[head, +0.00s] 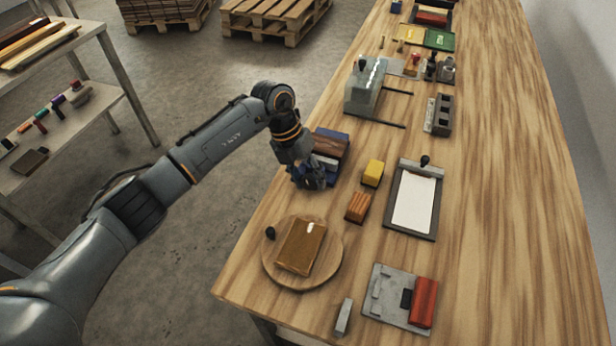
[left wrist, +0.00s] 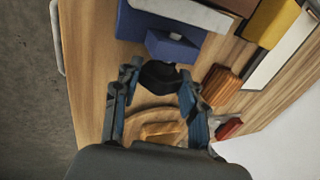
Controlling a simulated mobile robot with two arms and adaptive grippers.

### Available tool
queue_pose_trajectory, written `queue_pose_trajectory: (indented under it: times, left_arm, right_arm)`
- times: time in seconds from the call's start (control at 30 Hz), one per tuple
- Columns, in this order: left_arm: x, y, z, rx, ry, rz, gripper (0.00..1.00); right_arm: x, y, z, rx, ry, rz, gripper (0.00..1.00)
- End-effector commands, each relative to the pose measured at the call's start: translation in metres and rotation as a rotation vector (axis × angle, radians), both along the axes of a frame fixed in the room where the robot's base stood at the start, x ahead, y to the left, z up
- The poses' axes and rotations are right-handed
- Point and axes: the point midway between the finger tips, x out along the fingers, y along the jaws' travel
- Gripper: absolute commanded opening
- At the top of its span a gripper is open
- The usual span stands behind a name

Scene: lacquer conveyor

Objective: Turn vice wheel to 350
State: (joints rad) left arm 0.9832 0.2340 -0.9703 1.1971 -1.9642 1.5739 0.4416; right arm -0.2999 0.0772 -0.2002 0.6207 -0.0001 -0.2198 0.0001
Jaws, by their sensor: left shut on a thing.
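The blue vice (head: 339,134) stands at the left edge of the wooden table, with a brown block and a pale piece in it. In the left wrist view the blue vice body (left wrist: 135,22) is at the top. Its black wheel (left wrist: 158,74) faces me, between the fingers. My left gripper (head: 308,180) is at the near end of the vice and hides the wheel in the head view. In the left wrist view my left gripper (left wrist: 158,84) is shut on the wheel. I cannot read the wheel's angle. My right gripper is not in view.
Close by are a yellow block (head: 372,172), an orange-brown block (head: 358,207) and a clipboard (head: 437,190). A round wooden board (head: 272,272) with a brown slab is nearer. A glass-like box (head: 362,88) stands farther back. The table's right side is clear.

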Motion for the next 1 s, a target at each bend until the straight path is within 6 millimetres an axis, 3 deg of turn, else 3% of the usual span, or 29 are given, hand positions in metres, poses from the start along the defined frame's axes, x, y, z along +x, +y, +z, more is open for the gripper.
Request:
queue_pose_trajectory:
  times: [0.6,1.0]
  left_arm:
    - [-0.001,-0.007,0.0,0.4,-0.135,-0.003,0.1]
    - [-0.002,-0.008,0.001,0.536,-0.178,0.0,0.1]
  right_arm:
    - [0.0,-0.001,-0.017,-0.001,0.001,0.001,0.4]
    - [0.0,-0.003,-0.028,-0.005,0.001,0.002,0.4]
